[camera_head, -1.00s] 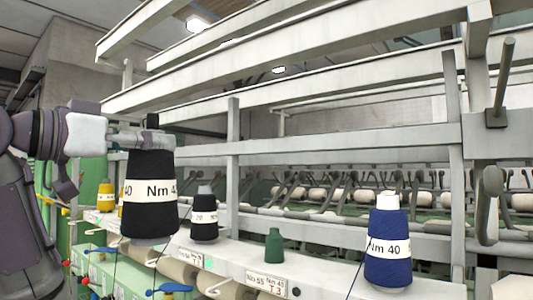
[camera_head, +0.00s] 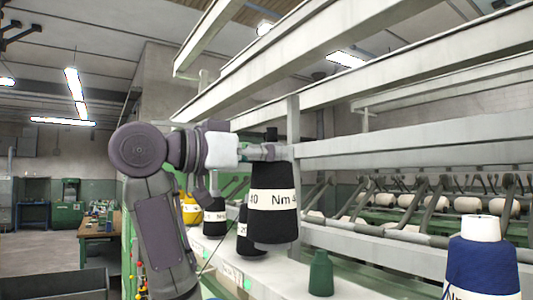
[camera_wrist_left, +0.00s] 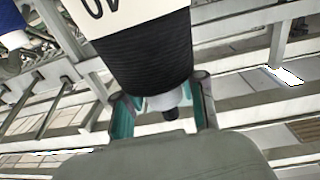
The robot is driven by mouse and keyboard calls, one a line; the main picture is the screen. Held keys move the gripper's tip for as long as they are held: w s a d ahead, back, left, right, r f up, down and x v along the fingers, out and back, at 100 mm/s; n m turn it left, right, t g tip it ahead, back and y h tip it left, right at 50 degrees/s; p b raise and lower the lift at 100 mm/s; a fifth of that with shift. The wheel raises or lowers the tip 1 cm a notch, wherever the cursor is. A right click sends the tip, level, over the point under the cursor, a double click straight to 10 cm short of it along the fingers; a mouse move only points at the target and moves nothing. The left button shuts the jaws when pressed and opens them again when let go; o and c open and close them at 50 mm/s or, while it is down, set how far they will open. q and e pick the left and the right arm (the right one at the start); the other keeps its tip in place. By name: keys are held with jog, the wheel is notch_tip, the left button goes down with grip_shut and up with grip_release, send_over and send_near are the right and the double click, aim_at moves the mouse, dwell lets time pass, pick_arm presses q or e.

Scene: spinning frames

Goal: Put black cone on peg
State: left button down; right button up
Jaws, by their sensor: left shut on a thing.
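The black cone (camera_head: 274,228), with a white "Nm 40" band, hangs upright from my left gripper (camera_head: 270,152). The gripper is shut on the cone's narrow top. In the left wrist view the black cone (camera_wrist_left: 150,62) sits between the two fingers (camera_wrist_left: 163,108), its pale tip showing. A green bottle-shaped piece (camera_head: 320,274) stands bare on the white ledge (camera_head: 285,278), below and right of the cone; it may be the peg. The cone appears apart from it. My right gripper is out of view.
A blue cone (camera_head: 482,268) stands at the right. Other black cones (camera_head: 215,218) and a yellow cone (camera_head: 190,209) are behind the held cone at left. Grey rails (camera_head: 420,140) of the frame run behind and above. A workbench (camera_head: 100,228) is far left.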

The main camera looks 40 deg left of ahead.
pick_arm(q)
jog(key=shift+x, duration=1.45)
jog(key=shift+w+d+f+p, duration=0.1)
jog(key=shift+w+p, duration=0.2)
jog(key=shift+w, duration=0.15)
jog(key=shift+a+p+x, duration=0.2)
jog(key=shift+p+x, duration=0.65)
jog(key=shift+x, duration=2.85)
jog(key=shift+w+f+b, duration=0.15)
jog(key=shift+f+b, duration=3.6)
jog(key=shift+f, duration=1.05)
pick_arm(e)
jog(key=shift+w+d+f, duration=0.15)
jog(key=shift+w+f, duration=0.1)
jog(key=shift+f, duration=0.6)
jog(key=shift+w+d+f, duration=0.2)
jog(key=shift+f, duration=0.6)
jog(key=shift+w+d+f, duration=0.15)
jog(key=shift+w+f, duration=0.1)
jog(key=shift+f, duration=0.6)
pick_arm(q)
jog(key=c, duration=0.6)
grip_release()
